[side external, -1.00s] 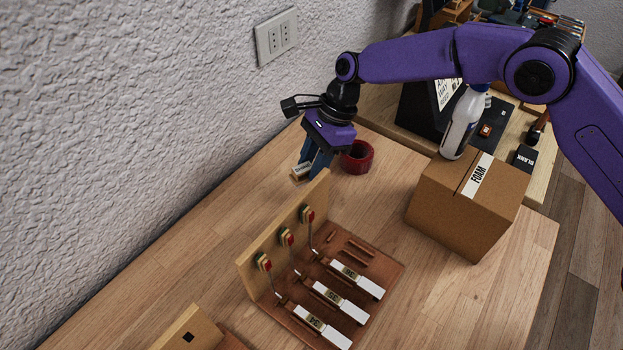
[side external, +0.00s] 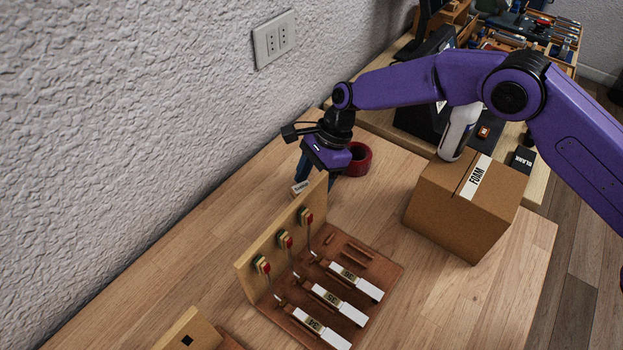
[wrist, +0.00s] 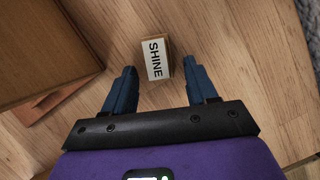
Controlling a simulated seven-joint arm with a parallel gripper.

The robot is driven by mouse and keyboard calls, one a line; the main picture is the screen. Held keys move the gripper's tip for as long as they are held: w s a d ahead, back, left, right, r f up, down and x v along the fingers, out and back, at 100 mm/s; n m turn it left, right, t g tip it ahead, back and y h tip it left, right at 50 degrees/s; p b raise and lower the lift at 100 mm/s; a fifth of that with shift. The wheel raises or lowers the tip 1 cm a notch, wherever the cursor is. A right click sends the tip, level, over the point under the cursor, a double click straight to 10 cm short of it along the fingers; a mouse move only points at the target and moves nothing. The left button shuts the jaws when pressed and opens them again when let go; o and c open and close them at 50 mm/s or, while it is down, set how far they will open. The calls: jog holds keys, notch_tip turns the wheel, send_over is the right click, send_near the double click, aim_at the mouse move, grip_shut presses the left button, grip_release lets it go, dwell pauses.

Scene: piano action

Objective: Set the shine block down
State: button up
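The shine block (wrist: 155,58) is a small wooden block with a white label reading SHINE. In the wrist view it lies between and just ahead of my fingertips, with a gap showing on both sides. My gripper (wrist: 160,72) is open, its blue fingers straddling the block. In the side view the block (side external: 299,188) shows as a pale piece low at my fingers, on or very close to the wooden table (side external: 225,225), behind the action model's upright board. My gripper (side external: 304,175) is partly hidden there by its purple body and the board.
The piano action model (side external: 320,275) with its upright board stands right in front of my gripper; the board (wrist: 45,50) also fills the wrist view's left. A red tape roll (side external: 357,160) sits close to the right. A FOAM carton (side external: 465,215) stands farther right. The wall is behind.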

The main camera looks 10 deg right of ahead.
jog(key=v, duration=1.2)
jog(key=shift+r, duration=0.2)
jog(key=s+d+r+n+t+h, duration=0.1)
jog(key=s+d+r+n+h, duration=0.1)
jog(key=s+d+n, duration=1.1)
jog(key=s+d+r+n+t+h, duration=0.1)
jog(key=s+d+r+n, duration=0.3)
jog(key=s+d+n, duration=0.9)
jog(key=s+d, duration=0.7)
jog(key=d, duration=0.3)
jog(key=shift+s+d+h, duration=0.15)
jog(key=shift+d+h, duration=0.25)
